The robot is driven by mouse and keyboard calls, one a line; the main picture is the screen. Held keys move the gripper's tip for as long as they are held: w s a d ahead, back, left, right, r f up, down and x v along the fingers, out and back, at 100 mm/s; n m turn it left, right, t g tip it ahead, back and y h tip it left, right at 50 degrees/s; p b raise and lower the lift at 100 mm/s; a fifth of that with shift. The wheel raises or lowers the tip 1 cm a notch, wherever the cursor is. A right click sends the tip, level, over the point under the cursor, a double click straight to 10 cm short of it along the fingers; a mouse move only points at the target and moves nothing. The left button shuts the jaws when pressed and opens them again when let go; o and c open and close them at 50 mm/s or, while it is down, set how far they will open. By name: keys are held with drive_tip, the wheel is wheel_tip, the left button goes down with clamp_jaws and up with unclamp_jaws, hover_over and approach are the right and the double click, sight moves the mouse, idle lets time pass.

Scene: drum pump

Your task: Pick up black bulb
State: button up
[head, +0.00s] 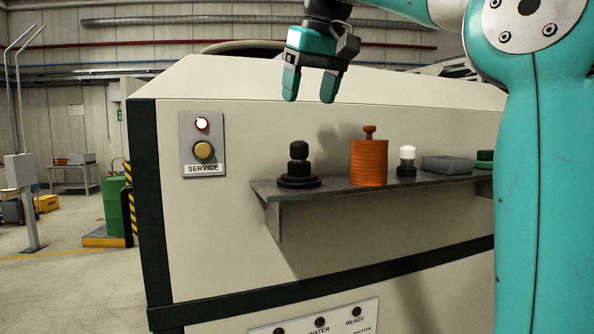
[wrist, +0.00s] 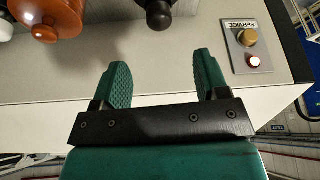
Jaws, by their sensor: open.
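The black bulb (head: 299,160) stands upright on a round black base at the left end of the grey shelf (head: 345,189). Its black rounded top also shows at the upper edge of the wrist view (wrist: 158,15), partly cut off. My gripper (head: 310,95) has teal fingers pointing down, above and slightly right of the bulb in the head view, apart from it. In the wrist view my gripper (wrist: 161,82) shows its two fingers spread with nothing between them.
An orange canister (head: 369,162), a white-topped bulb (head: 406,160) and a grey block (head: 447,165) stand along the shelf to the right of the black bulb. A service panel (head: 202,145) with a lit lamp is on the wall at left.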

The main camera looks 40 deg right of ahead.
sight(300, 144)
drive_tip(key=b+x, duration=0.7)
drive_tip(key=x, duration=0.3)
drive_tip(key=shift+d+f+b, duration=0.1)
drive_tip(key=shift+f+b, duration=0.2)
drive_tip(key=shift+r, duration=0.15)
drive_tip(key=c, duration=1)
